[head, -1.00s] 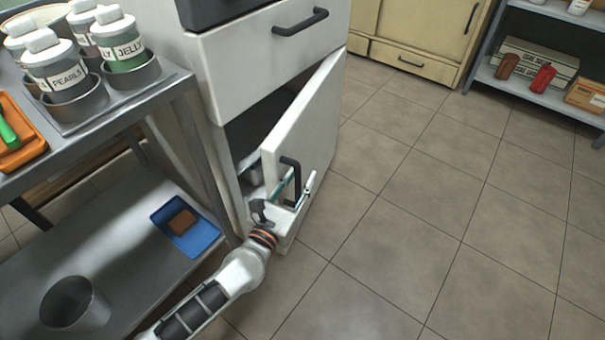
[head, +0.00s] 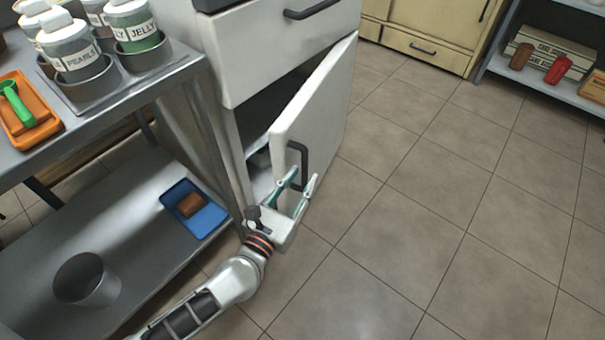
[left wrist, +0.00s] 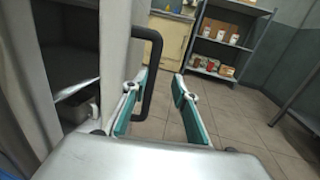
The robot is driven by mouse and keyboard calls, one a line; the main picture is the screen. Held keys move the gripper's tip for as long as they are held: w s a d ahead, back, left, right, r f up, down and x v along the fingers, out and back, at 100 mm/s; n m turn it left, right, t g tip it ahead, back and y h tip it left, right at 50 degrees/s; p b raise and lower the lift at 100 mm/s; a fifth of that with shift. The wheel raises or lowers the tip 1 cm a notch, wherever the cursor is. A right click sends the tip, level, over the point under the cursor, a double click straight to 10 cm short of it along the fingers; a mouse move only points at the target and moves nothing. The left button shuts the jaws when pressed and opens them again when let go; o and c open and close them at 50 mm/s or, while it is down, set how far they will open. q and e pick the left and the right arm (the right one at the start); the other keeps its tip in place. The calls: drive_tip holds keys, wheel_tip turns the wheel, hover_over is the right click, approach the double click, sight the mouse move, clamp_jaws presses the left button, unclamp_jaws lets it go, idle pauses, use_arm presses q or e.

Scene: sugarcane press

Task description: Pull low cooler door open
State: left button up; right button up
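The low cooler door (head: 318,122) is a white panel on the lower part of the white cabinet, standing partly open with its hinge side at the right. Its black handle (head: 300,165) is on the door's outer face; it also shows in the left wrist view (left wrist: 153,75). My left gripper (head: 299,184) is in front of the lower handle, fingers spread. In the left wrist view my gripper (left wrist: 158,100) has its teal fingers apart, with the handle beside the left finger rather than clearly between them; I cannot tell whether they touch. My right gripper is not in view.
A metal table with jars (head: 140,38) stands left of the cooler. Its lower shelf holds a blue tray (head: 207,221) and a metal pot (head: 86,281). A closed drawer (head: 290,50) is above the door. The tiled floor to the right is clear.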

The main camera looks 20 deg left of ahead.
use_arm(q)
drive_tip(key=shift+s, duration=0.7)
